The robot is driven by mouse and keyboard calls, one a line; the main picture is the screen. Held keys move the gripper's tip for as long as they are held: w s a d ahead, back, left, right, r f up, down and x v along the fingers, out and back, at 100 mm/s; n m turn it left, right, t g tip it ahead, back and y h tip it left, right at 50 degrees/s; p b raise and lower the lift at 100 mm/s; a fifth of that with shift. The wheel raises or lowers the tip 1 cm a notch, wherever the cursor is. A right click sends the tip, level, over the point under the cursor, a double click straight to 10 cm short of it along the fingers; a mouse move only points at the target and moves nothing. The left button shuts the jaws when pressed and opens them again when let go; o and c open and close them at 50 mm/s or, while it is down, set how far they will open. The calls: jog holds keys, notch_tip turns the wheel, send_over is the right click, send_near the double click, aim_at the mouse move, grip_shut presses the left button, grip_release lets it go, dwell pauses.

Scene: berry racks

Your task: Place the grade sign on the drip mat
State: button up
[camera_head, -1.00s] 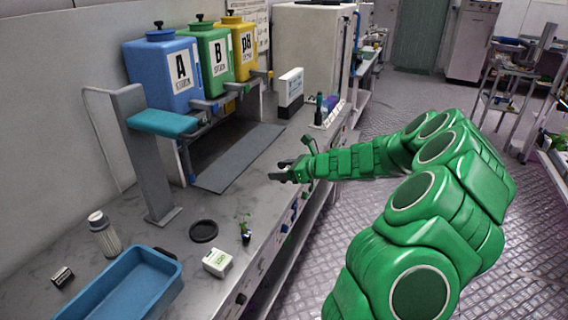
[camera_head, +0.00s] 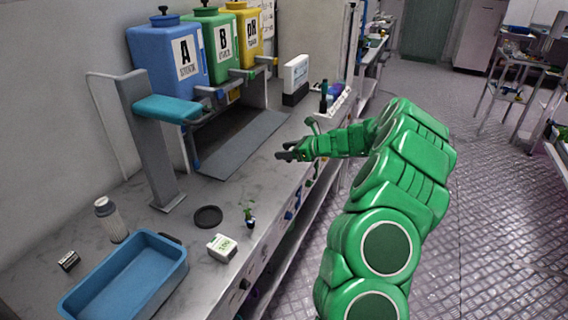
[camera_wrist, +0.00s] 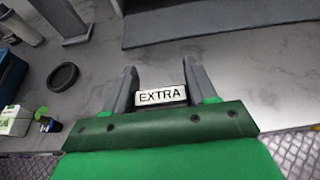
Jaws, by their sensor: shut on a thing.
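The grade sign (camera_wrist: 161,96), a small white plate reading EXTRA with a dark lower part, sits between the fingers of my gripper (camera_wrist: 160,78) in the wrist view. My gripper is shut on it. In the head view my gripper (camera_head: 284,153) is over the front part of the bench, and the sign cannot be made out there. The drip mat (camera_head: 240,145) is a flat dark grey sheet below the tanks, bare where it shows. It lies beyond the gripper, and its near edge shows at the top of the wrist view (camera_wrist: 215,22). Gripper and mat are apart.
Blue, green and yellow tanks (camera_head: 168,62) hang above the mat's back. A grey post (camera_head: 151,140) with a teal arm stands at its left. A white-and-dark box (camera_head: 295,80) stands beyond it. A blue tray (camera_head: 125,278), black disc (camera_head: 208,217) and white box (camera_head: 221,248) are nearer.

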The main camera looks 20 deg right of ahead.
send_over(284, 169)
jog(key=shift+s+f, duration=0.1)
jog(key=shift+f, duration=4.7)
jog(key=shift+f, duration=0.15)
jog(key=o, duration=1)
